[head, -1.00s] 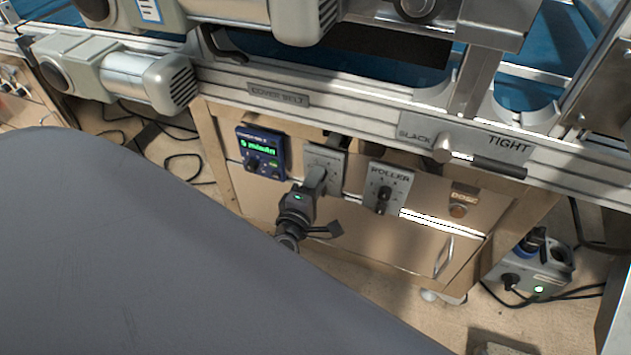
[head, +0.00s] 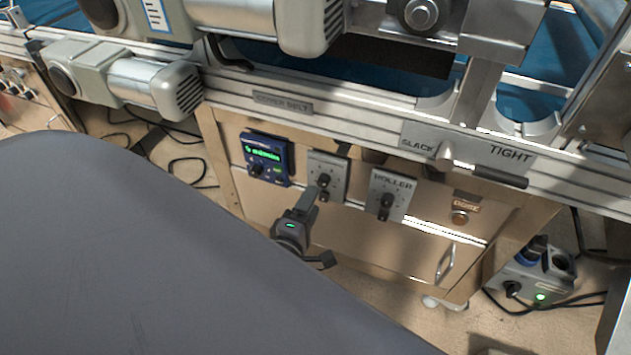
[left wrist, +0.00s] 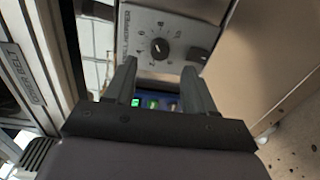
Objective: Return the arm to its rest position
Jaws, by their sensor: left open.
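My left gripper (head: 309,199) is in front of the cabinet, just below and left of the middle grey control box (head: 329,168). In the left wrist view, its two fingers (left wrist: 162,78) stand apart with nothing between them. The box's round black knob (left wrist: 159,48) and dial marks show just beyond the fingertips, apart from them. In the head view the knob (head: 323,181) is clear of the gripper. The rest of my left arm is mostly hidden behind the large grey surface at the lower left. My right gripper is not in view.
A blue display unit (head: 265,158) with green text is left of the box, and the ROLLER box (head: 388,194) is right of it. The machine's metal rail (head: 345,122) runs above. A drawer handle (head: 445,262) sticks out lower right. Cables lie on the floor.

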